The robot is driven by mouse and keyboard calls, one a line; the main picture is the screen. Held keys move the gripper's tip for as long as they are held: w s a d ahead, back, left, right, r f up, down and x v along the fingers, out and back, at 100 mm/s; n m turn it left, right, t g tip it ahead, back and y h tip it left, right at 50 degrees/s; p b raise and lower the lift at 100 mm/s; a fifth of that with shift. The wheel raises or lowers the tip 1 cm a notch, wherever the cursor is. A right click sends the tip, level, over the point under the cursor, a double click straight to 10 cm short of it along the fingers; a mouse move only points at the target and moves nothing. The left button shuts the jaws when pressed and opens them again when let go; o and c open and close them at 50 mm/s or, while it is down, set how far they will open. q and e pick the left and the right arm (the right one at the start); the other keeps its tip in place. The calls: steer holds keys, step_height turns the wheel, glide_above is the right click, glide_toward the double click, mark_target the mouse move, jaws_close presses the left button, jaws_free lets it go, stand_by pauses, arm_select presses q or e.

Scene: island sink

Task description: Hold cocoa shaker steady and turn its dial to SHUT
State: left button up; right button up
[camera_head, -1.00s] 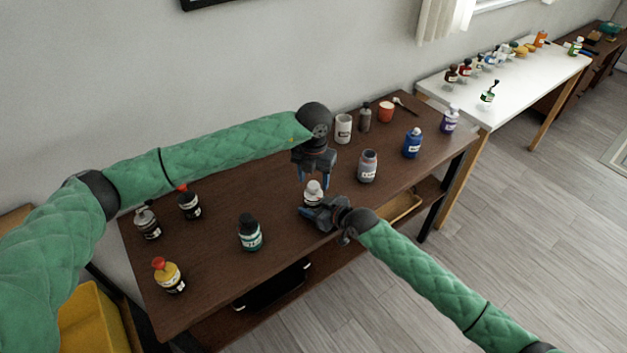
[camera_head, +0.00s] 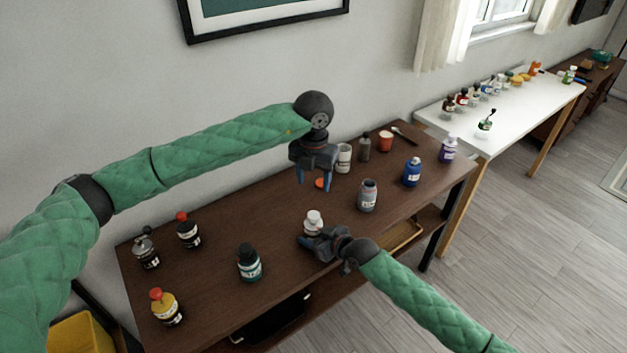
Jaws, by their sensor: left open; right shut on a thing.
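A small white-topped container (camera_head: 313,217), which I take to be the cocoa shaker, stands upright near the front edge of the brown table. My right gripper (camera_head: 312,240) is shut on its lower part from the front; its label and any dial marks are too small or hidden. My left gripper (camera_head: 315,183) is open, fingers pointing down, above and behind the shaker's top and apart from it. A small orange-red thing (camera_head: 322,184) shows just behind the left gripper's fingers; I cannot tell what it is.
A grey jar (camera_head: 368,196) and a blue bottle (camera_head: 412,172) stand to the right, a dark teal-labelled bottle (camera_head: 249,263) to the left. A white canister (camera_head: 343,158) and a red cup (camera_head: 385,142) stand behind. The brown table (camera_head: 210,285) has free room left of the shaker.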

steer(key=o, duration=1.1)
steer(key=shift+d, duration=0.1)
